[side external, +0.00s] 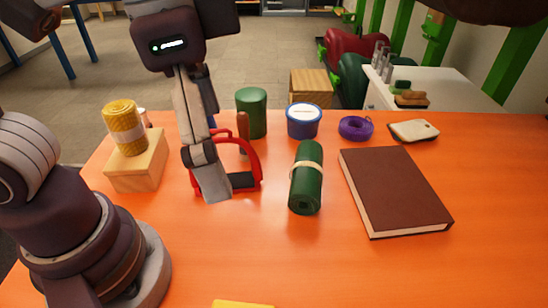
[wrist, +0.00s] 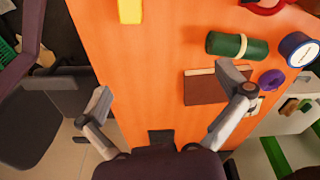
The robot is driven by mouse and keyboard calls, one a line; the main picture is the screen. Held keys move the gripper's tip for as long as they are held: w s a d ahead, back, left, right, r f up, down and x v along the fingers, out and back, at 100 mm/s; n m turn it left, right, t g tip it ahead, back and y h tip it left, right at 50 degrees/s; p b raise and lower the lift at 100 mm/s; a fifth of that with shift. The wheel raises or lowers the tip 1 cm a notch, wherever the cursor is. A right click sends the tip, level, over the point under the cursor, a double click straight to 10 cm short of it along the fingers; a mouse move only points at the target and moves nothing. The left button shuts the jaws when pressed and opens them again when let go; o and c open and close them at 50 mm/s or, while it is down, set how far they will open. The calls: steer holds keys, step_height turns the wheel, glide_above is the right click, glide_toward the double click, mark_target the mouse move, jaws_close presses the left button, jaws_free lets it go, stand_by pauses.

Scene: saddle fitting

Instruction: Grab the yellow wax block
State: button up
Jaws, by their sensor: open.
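The yellow wax block (side external: 243,304) is mostly cut off at the bottom edge of the side external view; only a thin yellow strip shows. In the wrist view a yellow block (wrist: 130,11) lies on the orange table near the top edge, partly cut off. My gripper (wrist: 168,90) is open, its two fingers wide apart with nothing between them. In the side external view my gripper (side external: 213,187) points down above the table, apart from the block and in front of a red-framed tool. One finger largely hides the other there.
A green roll (side external: 306,178) and a brown book (side external: 394,190) lie right of my gripper. A yellow roll (side external: 124,128) sits on a wooden block (side external: 137,166) at left. A red-framed tool (side external: 258,165) lies close behind my gripper.

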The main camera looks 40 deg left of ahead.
steer(key=w+a+f+n+t, duration=0.1)
steer(key=a+f+n+t, duration=0.1)
steer(key=a, duration=0.5)
steer(key=w+a+f+n+t+y, duration=0.1)
steer(key=a+n+t, duration=0.1)
steer(key=a+n, duration=0.2)
steer(key=a, duration=0.3)
steer(key=shift+w+f, duration=0.35)
steer(key=shift+c, duration=1.4)
steer(key=shift+d, duration=0.1)
steer(key=s+d+f+m+g, duration=0.1)
steer(key=s+d+f+m, duration=0.1)
steer(key=d, duration=0.4)
steer(key=s+d+f+m+g, duration=0.2)
steer(key=d+f+m, duration=0.2)
steer(key=d+f, duration=0.1)
steer(key=s+d+f+m+g, duration=0.2)
steer(key=d+f+m, duration=0.1)
steer(key=d, duration=0.4)
steer(key=shift+s+d+f+m, duration=0.1)
steer(key=shift+d+f+m, duration=0.05)
steer(key=shift+d+m, duration=0.15)
step_height(320, 180, down, 10)
steer(key=shift+f, duration=0.15)
